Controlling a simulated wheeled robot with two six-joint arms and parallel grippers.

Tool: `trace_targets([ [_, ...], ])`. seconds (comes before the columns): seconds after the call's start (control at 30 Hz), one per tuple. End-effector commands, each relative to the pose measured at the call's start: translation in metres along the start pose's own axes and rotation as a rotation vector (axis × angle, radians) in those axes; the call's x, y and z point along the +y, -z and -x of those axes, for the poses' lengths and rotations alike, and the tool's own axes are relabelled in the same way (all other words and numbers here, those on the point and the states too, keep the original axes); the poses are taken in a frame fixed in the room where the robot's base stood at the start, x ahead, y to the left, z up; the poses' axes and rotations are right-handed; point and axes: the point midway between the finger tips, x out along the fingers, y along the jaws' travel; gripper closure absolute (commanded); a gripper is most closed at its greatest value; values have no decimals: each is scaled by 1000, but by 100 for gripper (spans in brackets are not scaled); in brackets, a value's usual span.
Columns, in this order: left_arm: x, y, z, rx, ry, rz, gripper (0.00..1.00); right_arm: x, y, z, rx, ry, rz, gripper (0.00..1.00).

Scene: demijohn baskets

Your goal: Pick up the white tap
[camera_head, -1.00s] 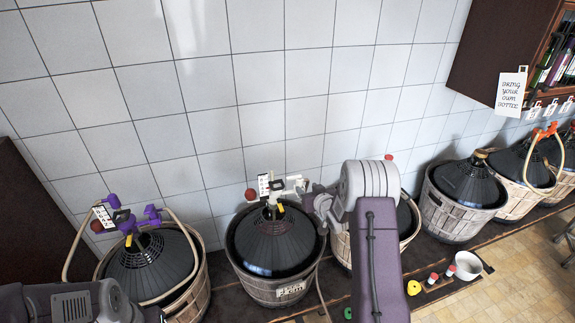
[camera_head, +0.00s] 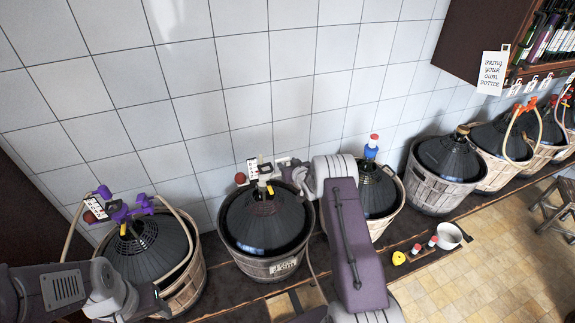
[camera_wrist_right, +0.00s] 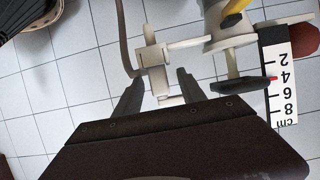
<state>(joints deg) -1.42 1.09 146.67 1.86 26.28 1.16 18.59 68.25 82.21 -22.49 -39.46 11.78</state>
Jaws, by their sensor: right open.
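The white tap (camera_head: 264,172) sits at the neck of the dark demijohn (camera_head: 262,222) in the second basket from the left. In the right wrist view its white body (camera_wrist_right: 222,25), a thin white rod and a small white end piece (camera_wrist_right: 152,60) show large. My right gripper (camera_wrist_right: 158,84) is open, its two dark fingers on either side of the end piece; I cannot tell whether they touch it. In the head view the right gripper (camera_head: 287,172) is small, beside the tap's right side. My left arm is at the lower left; its jaws are unclear.
A purple tap (camera_head: 125,209) sits on the left demijohn. A blue tap (camera_head: 370,152) with a red top stands on the third. A measuring card (camera_wrist_right: 281,80) and a red ball (camera_wrist_right: 305,42) are beside the white tap. The tiled wall (camera_head: 235,75) is close behind.

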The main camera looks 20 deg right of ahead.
Motion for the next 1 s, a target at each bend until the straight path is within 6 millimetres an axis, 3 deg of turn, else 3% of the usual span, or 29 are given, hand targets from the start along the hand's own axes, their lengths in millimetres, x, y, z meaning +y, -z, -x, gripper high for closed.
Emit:
trace_targets([
  [0.17,0,0,-1,0,0,0,46,0,-1,-1,-1,1,1,53],
  [0.37,0,0,-1,0,0,0,46,0,-1,-1,-1,1,1,100],
  [0.73,0,0,-3,0,0,0,46,0,4,1,2,1,1,100],
  [0.87,0,-1,-12,0,0,0,46,0,18,6,5,1,2,100],
  [1.0,0,-3,-25,0,0,0,46,0,46,18,8,0,4,100],
])
